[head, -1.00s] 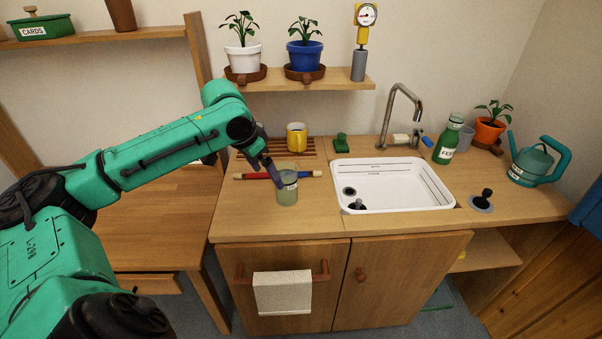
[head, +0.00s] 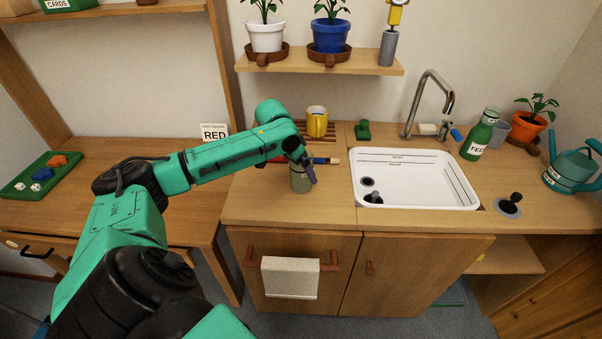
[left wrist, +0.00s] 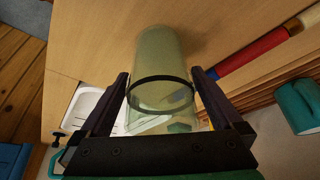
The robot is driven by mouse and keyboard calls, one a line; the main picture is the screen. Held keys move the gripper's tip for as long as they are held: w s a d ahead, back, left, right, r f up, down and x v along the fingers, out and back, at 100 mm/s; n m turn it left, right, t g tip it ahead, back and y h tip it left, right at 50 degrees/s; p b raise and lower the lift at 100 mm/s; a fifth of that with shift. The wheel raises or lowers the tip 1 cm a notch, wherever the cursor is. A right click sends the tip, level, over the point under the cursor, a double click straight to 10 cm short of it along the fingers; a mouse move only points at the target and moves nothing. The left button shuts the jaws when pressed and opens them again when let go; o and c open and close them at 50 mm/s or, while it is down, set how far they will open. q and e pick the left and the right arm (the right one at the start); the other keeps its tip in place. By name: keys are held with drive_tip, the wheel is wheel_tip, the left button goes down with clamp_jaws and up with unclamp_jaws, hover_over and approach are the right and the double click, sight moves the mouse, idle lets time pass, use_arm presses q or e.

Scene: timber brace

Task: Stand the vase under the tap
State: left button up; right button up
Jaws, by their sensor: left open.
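The vase (head: 300,182) is a pale green see-through cylinder standing upright on the counter, left of the sink. It also shows in the left wrist view (left wrist: 160,55), with a dark band around it. My left gripper (head: 303,168) is at the vase, its fingers open on either side of it. In the left wrist view, gaps show between the vase and the fingers. The tap (head: 431,98) is a curved metal spout behind the white sink basin (head: 420,205), to the right of the vase. My right gripper is out of view.
A red and blue rod (left wrist: 255,52) lies behind the vase, partly hidden by my arm. A yellow mug (head: 316,122) stands behind it on a slatted rack. A green bottle (head: 480,135) stands right of the tap. A dark plunger-like item (head: 510,203) is right of the sink.

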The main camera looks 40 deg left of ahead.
use_arm(q)
drive_tip(key=shift+c, duration=0.9)
clamp_jaws()
wheel_tip(320, 180, up, 20)
drive_tip(key=p, duration=0.2)
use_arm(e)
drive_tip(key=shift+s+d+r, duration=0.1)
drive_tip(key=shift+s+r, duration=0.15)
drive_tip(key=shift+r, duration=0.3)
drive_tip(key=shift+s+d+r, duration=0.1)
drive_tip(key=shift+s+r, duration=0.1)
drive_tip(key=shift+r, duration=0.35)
